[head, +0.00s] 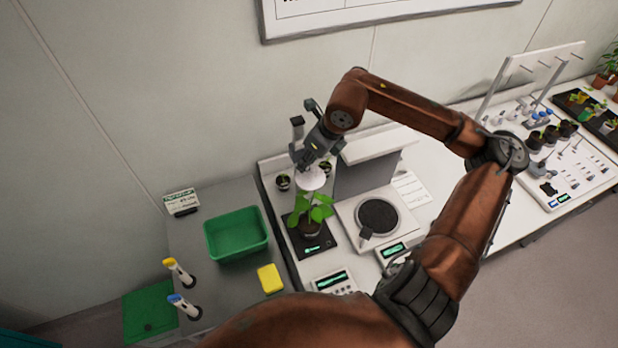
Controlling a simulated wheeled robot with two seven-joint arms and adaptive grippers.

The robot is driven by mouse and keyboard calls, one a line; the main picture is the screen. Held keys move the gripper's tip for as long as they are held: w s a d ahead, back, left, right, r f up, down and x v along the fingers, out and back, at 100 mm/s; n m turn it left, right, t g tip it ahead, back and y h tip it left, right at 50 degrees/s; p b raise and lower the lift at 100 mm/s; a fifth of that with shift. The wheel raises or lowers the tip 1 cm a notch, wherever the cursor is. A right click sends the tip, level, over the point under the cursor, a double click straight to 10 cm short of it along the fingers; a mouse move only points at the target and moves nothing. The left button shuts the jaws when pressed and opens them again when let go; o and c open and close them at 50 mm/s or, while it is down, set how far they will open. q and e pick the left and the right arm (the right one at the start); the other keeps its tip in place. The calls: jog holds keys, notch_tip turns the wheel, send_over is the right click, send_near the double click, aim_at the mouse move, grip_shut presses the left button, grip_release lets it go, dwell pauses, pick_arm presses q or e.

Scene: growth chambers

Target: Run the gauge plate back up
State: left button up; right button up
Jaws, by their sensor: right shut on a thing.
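A pale round plate (311,178), which looks like the gauge plate, sits just above a leafy green plant (315,212) in a pot. The plant stands on a black scale-like base (312,246) with a small lit display. A dark upright post (297,128) rises behind the plate. My right gripper (307,162) reaches in from the right and is shut at the plate's upper side, by the post. The fingers hide the exact part they grip. I cannot tell whether the plate touches the top leaves. My left gripper is not in view.
A green tub (236,234) and a yellow sponge-like block (270,278) lie to the left. Two small dark pots (283,182) stand behind the plant. A device with a round dark plate (378,216) stands to the right, under my right arm. The wall is close behind.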

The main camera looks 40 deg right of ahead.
jog(key=shift+r+p, duration=0.75)
jog(key=shift+r, duration=1.25)
jog(key=o, duration=1.1)
jog(key=shift+v, duration=1.3)
notch_tip(320, 180, up, 5)
send_over(317, 176)
jog(key=shift+f, duration=0.1)
